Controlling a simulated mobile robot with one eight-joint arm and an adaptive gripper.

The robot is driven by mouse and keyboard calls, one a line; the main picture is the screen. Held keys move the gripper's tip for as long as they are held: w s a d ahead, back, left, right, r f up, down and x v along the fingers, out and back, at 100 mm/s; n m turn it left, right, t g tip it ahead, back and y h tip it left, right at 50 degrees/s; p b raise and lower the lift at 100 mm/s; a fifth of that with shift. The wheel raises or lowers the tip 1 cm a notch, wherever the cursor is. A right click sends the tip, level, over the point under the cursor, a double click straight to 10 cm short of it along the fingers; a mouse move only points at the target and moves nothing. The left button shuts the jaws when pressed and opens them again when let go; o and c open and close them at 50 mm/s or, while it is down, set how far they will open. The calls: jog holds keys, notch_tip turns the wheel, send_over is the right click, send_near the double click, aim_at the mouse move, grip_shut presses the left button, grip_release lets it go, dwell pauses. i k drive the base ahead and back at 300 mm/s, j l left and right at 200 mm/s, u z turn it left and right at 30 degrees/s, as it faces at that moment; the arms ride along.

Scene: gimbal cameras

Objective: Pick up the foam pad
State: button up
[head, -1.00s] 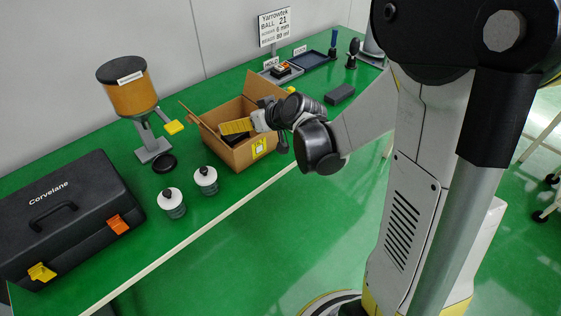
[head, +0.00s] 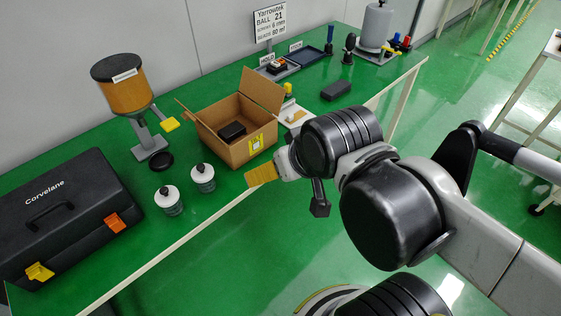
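A dark grey rectangular block (head: 336,90), which looks like the foam pad, lies flat on the green bench to the right of the open cardboard box. My gripper (head: 262,174), with yellow ribbed fingers, hangs at the bench's front edge, in front of the box's right side. It is well apart from the grey block. The fingers overlap from this angle, so their opening cannot be told, and no held object is visible.
The cardboard box (head: 225,148) holds a black item (head: 231,131). Trays (head: 303,57) and a grey tank (head: 376,27) are at the back. A pale flat item (head: 294,117) lies beside the box.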

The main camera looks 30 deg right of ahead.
aim_at(333, 91)
jog(key=i+l+u, duration=0.1)
jog(key=l, duration=0.25)
jog(key=i+l, duration=0.2)
jog(key=l, duration=0.2)
jog(key=i+l+u, duration=0.15)
jog(key=l, duration=0.25)
jog(key=i+l, duration=0.15)
jog(key=l, duration=0.25)
jog(key=i+l+u, duration=0.15)
jog(key=l, duration=0.25)
jog(key=i+l, duration=0.1)
jog(key=l, duration=0.3)
jog(key=i+l+u, duration=0.15)
jog(key=l, duration=0.25)
jog(key=k, duration=0.05)
